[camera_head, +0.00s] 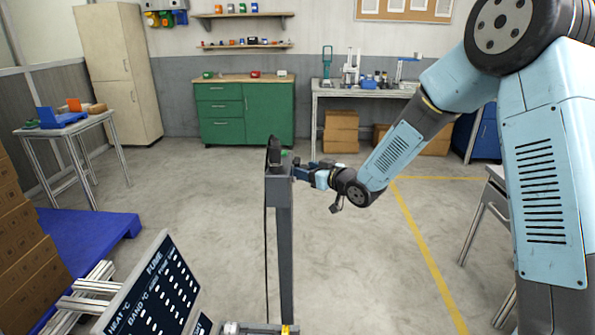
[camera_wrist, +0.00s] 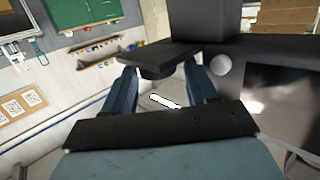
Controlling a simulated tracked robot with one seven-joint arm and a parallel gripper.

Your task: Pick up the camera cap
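My gripper (camera_head: 301,172) reaches left to the top of a dark grey post (camera_head: 284,240) in the head view. In the wrist view its two blue fingers (camera_wrist: 161,72) stand apart. A dark, flat-topped piece (camera_wrist: 160,58) lies across their tips, with a narrower part between them; it may be the camera cap. I see small gaps beside the narrower part, and I cannot tell whether the fingers touch the piece. In the head view a dark upright device (camera_head: 273,151) stands on the post, and no separate cap can be made out.
A dark housing (camera_wrist: 270,60) fills the right of the wrist view, close to the fingers. A control panel (camera_head: 155,290) stands at the front left. A blue pallet (camera_head: 95,232) and stacked cartons (camera_head: 20,240) are at the left. The floor behind the post is clear up to a green cabinet (camera_head: 265,115).

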